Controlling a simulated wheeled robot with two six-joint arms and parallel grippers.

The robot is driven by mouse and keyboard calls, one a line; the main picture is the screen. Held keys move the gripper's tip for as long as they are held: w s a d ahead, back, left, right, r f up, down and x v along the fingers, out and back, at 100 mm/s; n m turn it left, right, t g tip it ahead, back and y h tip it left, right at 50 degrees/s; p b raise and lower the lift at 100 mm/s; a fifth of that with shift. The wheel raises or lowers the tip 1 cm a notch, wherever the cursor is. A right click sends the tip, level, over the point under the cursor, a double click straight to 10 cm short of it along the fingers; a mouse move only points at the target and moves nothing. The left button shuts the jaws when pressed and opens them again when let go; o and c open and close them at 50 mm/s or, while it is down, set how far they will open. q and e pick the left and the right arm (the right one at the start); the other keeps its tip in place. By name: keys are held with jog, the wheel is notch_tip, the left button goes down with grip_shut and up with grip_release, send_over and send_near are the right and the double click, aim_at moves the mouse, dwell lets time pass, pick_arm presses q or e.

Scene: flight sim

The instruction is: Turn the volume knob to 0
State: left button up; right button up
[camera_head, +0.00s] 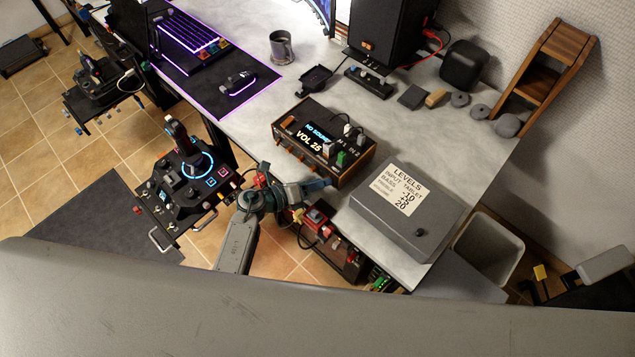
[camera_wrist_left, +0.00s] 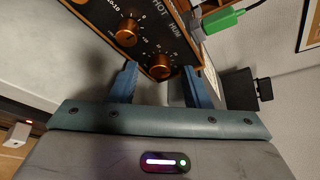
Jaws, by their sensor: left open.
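The wooden-sided black amplifier box (camera_head: 300,148) stands near the desk's front edge in the head view. Its display (camera_head: 309,138) reads "NO SOUND" and "VOL 25". In the left wrist view, a copper-coloured knob (camera_wrist_left: 161,67) lies between the two blue fingers of the open left gripper (camera_wrist_left: 163,82). A second copper knob (camera_wrist_left: 128,33) sits up and to the left. I cannot read which of them is the volume knob. My right gripper is not in view.
A grey case with a "LEVELS" label (camera_head: 404,187) lies right of the amplifier. Green and white plugs (camera_head: 347,150) stand on the amplifier's top. A joystick panel (camera_head: 190,170) is left of my arm. Red-switched equipment (camera_head: 318,222) is below the desk edge.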

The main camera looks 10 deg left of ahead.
pick_arm(q)
jog(key=b+v, duration=0.2)
jog(key=v, duration=0.8)
jog(key=shift+a+b, duration=0.25)
jog(key=shift+b, duration=0.1)
jog(key=shift+s, duration=0.15)
